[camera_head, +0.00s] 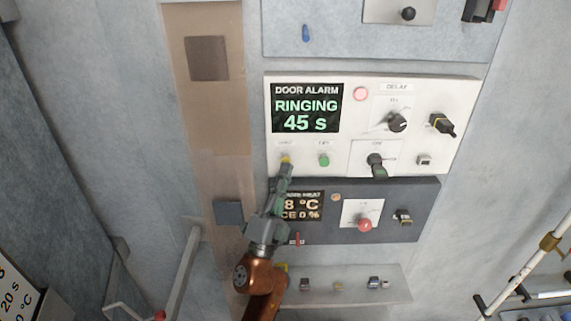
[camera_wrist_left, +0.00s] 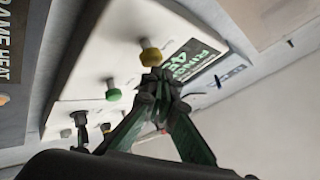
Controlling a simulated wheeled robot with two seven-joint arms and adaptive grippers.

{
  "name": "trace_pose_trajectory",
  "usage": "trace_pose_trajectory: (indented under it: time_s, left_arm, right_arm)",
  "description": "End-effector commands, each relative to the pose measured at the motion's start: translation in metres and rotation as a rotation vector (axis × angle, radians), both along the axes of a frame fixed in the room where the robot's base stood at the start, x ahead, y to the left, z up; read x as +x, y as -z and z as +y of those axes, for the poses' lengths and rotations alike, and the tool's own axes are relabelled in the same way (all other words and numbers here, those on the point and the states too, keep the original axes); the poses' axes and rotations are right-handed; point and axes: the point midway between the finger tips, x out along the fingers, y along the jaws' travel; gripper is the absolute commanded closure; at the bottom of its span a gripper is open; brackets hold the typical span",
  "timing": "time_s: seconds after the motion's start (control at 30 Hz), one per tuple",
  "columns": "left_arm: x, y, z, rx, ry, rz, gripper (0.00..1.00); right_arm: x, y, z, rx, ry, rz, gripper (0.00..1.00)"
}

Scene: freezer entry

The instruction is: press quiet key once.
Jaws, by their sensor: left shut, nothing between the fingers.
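The white door alarm panel (camera_head: 350,140) has a screen (camera_head: 306,108) reading "DOOR ALARM RINGING 45 s". Below the screen is a yellow key (camera_head: 286,158) whose label is too small to read for certain. A green key (camera_head: 323,160) sits to its right. My left gripper (camera_head: 285,168) is shut and empty, its tips at the yellow key. In the left wrist view the yellow key (camera_wrist_left: 151,56) stands out just beyond the closed fingertips (camera_wrist_left: 158,78); whether they touch it I cannot tell. The green key (camera_wrist_left: 113,94) shows to the left. My right gripper is not in view.
A cart-like frame (camera_head: 530,270) stands at the lower right.

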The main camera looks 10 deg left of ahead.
Motion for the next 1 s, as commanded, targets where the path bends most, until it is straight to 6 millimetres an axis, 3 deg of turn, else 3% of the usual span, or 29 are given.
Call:
trace_pose_trajectory:
  time_s: [1.0]
  left_arm:
    - [0.01, 0.0, 0.002, 0.0, 0.0, 0.0, 1.0]
  right_arm:
    - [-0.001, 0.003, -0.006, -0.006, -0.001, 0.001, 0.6]
